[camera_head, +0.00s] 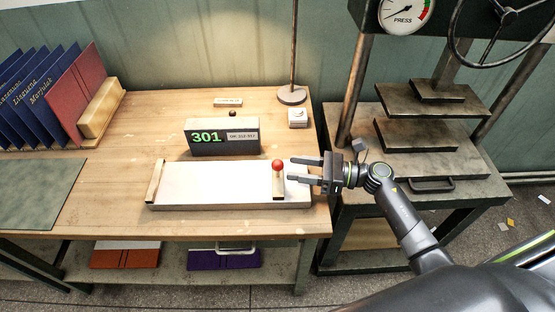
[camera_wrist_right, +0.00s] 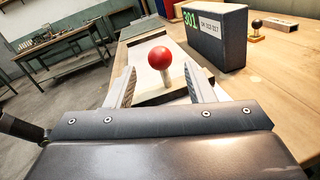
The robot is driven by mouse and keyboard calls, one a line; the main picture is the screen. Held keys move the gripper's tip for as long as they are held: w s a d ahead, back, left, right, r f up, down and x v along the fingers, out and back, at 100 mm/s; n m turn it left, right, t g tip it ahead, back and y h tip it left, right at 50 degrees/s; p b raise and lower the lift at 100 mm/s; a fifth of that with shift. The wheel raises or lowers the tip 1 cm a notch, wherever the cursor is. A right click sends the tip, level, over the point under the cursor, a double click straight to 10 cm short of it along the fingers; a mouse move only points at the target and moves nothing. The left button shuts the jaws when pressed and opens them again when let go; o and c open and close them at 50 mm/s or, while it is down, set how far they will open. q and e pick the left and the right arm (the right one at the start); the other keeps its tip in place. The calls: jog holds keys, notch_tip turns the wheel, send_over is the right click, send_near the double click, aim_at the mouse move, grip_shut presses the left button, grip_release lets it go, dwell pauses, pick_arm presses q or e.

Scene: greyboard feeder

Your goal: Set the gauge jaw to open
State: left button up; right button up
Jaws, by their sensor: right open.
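The gauge (camera_head: 215,186) is a flat pale plate on the bench with a wooden end stop at its left end. Its jaw (camera_head: 278,184) is an upright wooden bar near the right end, topped by a red ball knob (camera_head: 278,165). The knob also shows in the right wrist view (camera_wrist_right: 160,58), between and beyond the fingertips. My right gripper (camera_head: 291,169) is open, with its fingers pointing left beside the knob at the gauge's right end. I cannot tell whether a finger touches it. My left gripper is not in view.
A display box (camera_head: 222,137) reading 301 stands just behind the gauge. A lamp post base (camera_head: 291,95) and a small white box (camera_head: 297,117) are farther back. Blue and red books (camera_head: 40,90) stand at the left. A press (camera_head: 420,130) stands to the right.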

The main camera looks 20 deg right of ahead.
aim_at(278, 165)
jog(key=p+x, duration=0.1)
jog(key=x, duration=0.4)
jog(key=shift+w+a, duration=0.15)
jog(key=shift+a, duration=0.2)
jog(key=shift+c, duration=0.3)
grip_shut()
